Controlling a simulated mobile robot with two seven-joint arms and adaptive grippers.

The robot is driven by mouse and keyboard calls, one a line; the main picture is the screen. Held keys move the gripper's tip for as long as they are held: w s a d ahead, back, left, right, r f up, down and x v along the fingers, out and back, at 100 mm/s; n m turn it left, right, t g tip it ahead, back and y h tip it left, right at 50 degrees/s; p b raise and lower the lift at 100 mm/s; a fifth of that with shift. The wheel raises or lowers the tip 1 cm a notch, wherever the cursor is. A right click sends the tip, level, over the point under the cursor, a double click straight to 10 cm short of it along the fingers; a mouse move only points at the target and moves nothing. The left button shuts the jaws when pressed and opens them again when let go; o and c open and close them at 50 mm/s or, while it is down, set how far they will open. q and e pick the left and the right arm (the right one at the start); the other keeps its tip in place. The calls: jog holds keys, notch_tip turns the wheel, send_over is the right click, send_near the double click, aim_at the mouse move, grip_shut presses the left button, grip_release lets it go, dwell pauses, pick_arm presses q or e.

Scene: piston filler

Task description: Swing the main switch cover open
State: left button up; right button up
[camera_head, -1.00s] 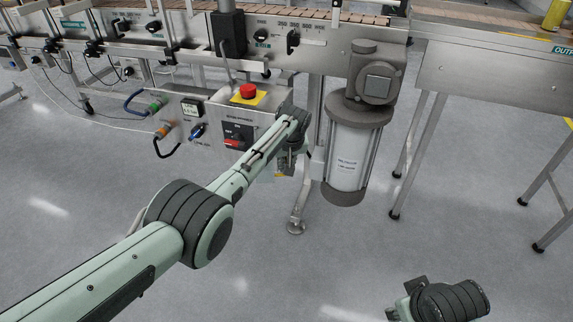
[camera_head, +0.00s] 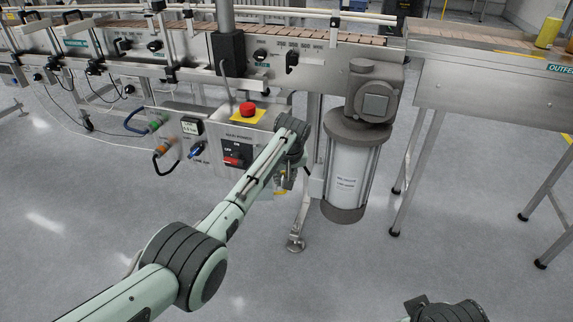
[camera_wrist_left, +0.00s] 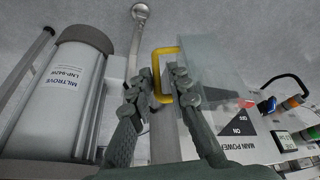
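The main switch box shows ON/OFF and a red switch (camera_head: 232,160) in the head view. In the left wrist view its black and white label (camera_wrist_left: 236,124) is visible beside a clear cover (camera_wrist_left: 212,58) with a yellow handle (camera_wrist_left: 158,53). The handle also shows in the head view (camera_head: 281,193), low beside the box. My left gripper (camera_wrist_left: 160,84) has its fingers apart on either side of the handle's bar; a gap seems to remain. In the head view my left gripper (camera_head: 287,180) is partly hidden by its own wrist. The cover is hard to make out there.
A red emergency button (camera_head: 247,109) sits on top of the box. Colored connectors (camera_head: 155,124) and cables stick out on its left. A grey cylinder (camera_head: 347,175) hangs to the right, with a stand leg (camera_head: 300,215) between. Open floor lies in front.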

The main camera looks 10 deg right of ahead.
pick_arm(q)
jog(key=v, duration=0.9)
jog(key=shift+r, duration=0.15)
